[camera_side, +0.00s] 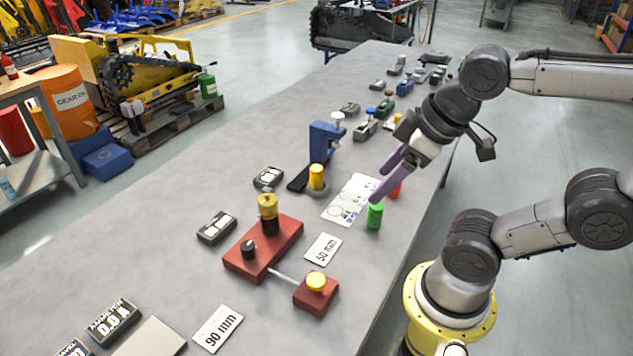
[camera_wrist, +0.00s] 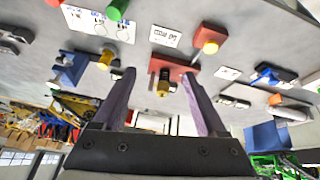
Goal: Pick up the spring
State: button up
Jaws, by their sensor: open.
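No coil is clear enough for me to say which thing is the spring. A green cylinder (camera_side: 375,217) stands upright on the grey table, with a red cylinder (camera_side: 394,190) behind it. The green cylinder also shows at the top of the wrist view (camera_wrist: 117,10). A yellow cylinder (camera_side: 317,177) stands on a round grey base beside a blue clamp-like stand (camera_side: 322,142). My gripper (camera_side: 376,197) has purple fingers that reach down above the green cylinder in the side view. In the wrist view my gripper (camera_wrist: 158,73) is open, with nothing seen held between its fingers.
A white printed sheet (camera_side: 350,200) lies beside the cylinders. A red fixture (camera_side: 262,250) with a yellow-topped black post and a rod to a smaller red block (camera_side: 316,296) stands nearer. Labels and small grey devices lie around. Bare table shows at the left.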

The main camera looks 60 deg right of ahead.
jog(key=w+d+r+n+g+h, duration=0.1)
jog(key=w+d+r+n+h, duration=0.15)
jog(key=w+r+n, duration=0.35)
jog(key=n+g+h, duration=0.2)
jog(key=n+g, duration=0.3)
jog(key=n, duration=0.3)
send_over(316, 168)
jog(key=a, duration=0.3)
jog(key=f, duration=1.7)
jog(key=shift+w+d, duration=0.25)
jog(key=shift+w, duration=0.1)
jog(key=shift+s+x, duration=0.15)
jog(key=shift+x, duration=1.45)
jog(key=shift+s+x, duration=0.15)
jog(key=shift+x, duration=1.4)
jog(key=shift+r, duration=0.1)
grip_shut()
